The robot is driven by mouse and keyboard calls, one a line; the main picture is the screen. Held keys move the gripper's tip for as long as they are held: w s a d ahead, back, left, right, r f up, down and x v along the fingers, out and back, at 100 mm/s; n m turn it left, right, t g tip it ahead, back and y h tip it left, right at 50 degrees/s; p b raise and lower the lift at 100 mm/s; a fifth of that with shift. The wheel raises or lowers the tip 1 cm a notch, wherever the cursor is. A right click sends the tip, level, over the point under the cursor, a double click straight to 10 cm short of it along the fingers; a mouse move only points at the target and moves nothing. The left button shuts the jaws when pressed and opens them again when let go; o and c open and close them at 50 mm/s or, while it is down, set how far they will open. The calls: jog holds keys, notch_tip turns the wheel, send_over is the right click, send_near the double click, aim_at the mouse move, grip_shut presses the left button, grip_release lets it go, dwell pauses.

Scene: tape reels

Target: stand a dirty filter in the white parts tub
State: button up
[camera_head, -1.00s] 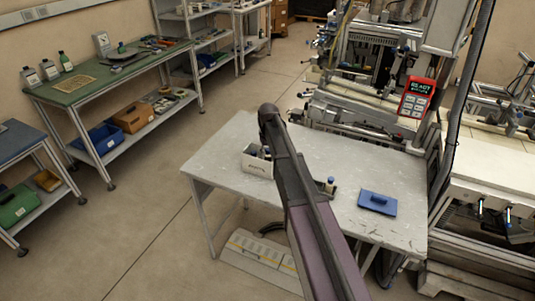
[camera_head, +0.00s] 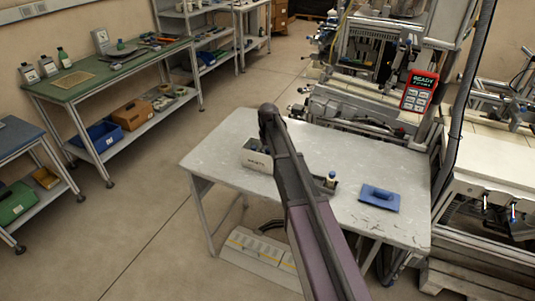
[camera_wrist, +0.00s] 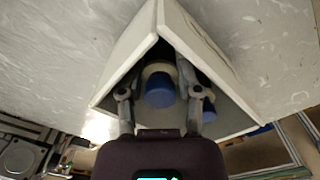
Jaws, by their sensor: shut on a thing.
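The white parts tub (camera_head: 256,162) stands on the grey table, left of my arm. In the wrist view its walls (camera_wrist: 128,68) surround my fingers, with one corner at the top. My gripper (camera_wrist: 161,70) is shut on a filter (camera_wrist: 160,90) with a pale body and a blue end, within the tub's walls. Whether the filter touches the tub floor is hidden. A second blue end (camera_wrist: 209,114) shows inside the tub, beside my right finger.
The grey table (camera_head: 220,150) has clear room left of the tub. A machine with a red handheld panel (camera_head: 419,91) stands behind. A green bench (camera_head: 100,75) is far left.

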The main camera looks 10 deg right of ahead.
jog(key=o, duration=1.2)
